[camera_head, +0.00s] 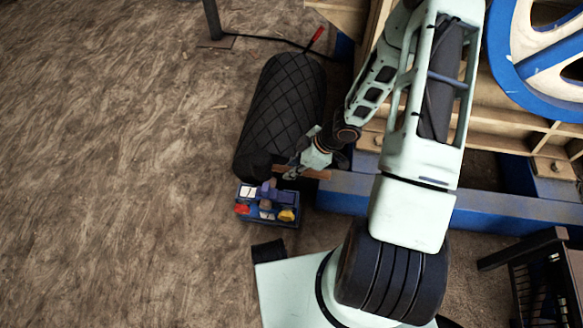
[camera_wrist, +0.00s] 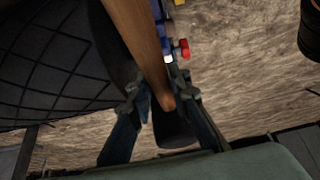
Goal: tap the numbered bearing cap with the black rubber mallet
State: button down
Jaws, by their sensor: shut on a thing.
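My gripper (camera_head: 293,172) is low beside the end of a large black quilted cylinder, and its jaws are shut on the mallet's brown wooden handle (camera_wrist: 142,40). In the wrist view the handle runs up from between the two fingers (camera_wrist: 160,98). The handle also shows in the head view (camera_head: 316,174), just right of the fingers. A dark rounded piece (camera_head: 257,165) lies left of the gripper; I cannot tell whether it is the mallet's head. I cannot make out the numbered bearing cap.
The quilted cylinder (camera_head: 285,100) lies on the brown floor. A blue unit (camera_head: 268,219) with white patches and red and yellow parts stands just below it. A blue beam (camera_head: 345,193) and a blue wheel (camera_head: 510,65) are at right. The left floor is clear.

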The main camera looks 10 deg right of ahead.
notch_tip(320, 180, down, 9)
jog(key=b, duration=0.4)
notch_tip(320, 180, up, 5)
jog(key=p, duration=0.5)
jog(key=shift+r+p, duration=0.1)
jog(key=shift+p, duration=0.2)
jog(key=shift+r, duration=0.1)
notch_tip(320, 180, up, 6)
jog(key=p, duration=0.7)
jog(key=shift+a, duration=0.1)
jog(key=shift+r+p, duration=0.35)
jog(key=shift+p, duration=0.45)
